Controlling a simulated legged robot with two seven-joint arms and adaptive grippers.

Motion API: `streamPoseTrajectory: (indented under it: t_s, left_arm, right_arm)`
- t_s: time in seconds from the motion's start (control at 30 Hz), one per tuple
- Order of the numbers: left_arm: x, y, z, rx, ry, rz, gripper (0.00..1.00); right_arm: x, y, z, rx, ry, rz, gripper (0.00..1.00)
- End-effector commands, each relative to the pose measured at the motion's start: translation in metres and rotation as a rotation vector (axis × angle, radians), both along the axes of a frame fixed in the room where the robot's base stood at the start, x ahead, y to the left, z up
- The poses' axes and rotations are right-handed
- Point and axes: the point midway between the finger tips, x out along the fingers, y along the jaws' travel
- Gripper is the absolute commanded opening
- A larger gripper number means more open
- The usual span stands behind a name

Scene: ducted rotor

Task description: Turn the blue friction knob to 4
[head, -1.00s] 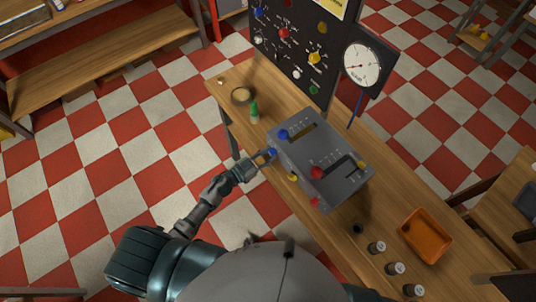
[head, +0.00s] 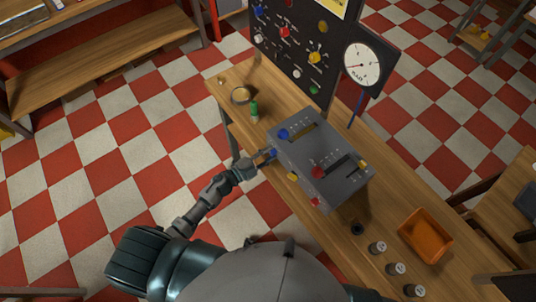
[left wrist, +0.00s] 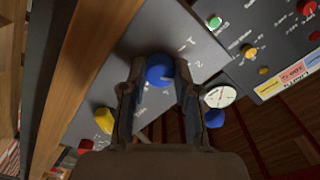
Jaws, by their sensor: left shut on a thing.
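The blue friction knob (head: 272,153) is on the near left side face of the grey control box (head: 325,190). My left gripper (head: 266,156) reaches it from the left. In the left wrist view the blue knob (left wrist: 159,72) sits between the two dark fingers, which are closed on its sides. Printed marks, including what looks like a 2, show on the panel beside it. I cannot read the knob's setting. My right gripper is in no view.
A yellow knob (head: 292,177) and a red knob (head: 315,202) share that face. Blue (head: 284,134) and red (head: 318,172) lever handles are on top.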

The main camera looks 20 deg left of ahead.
Motion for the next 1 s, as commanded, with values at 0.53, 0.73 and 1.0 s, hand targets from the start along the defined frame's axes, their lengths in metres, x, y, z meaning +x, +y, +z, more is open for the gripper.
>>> streamPoseTrajectory:
  t_s: [0.53, 0.73, 1.0]
  left_arm:
    - [-0.001, -0.001, -0.002, 0.408, -0.318, -0.002, 0.0]
    - [-0.001, -0.001, -0.003, 0.557, -0.434, -0.002, 0.0]
    - [-0.001, -0.001, -0.005, 0.734, -0.569, -0.003, 0.0]
  right_arm:
    - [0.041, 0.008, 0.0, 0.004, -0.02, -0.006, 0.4]
    - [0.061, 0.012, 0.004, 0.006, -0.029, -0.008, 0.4]
    - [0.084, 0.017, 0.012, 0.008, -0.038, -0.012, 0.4]
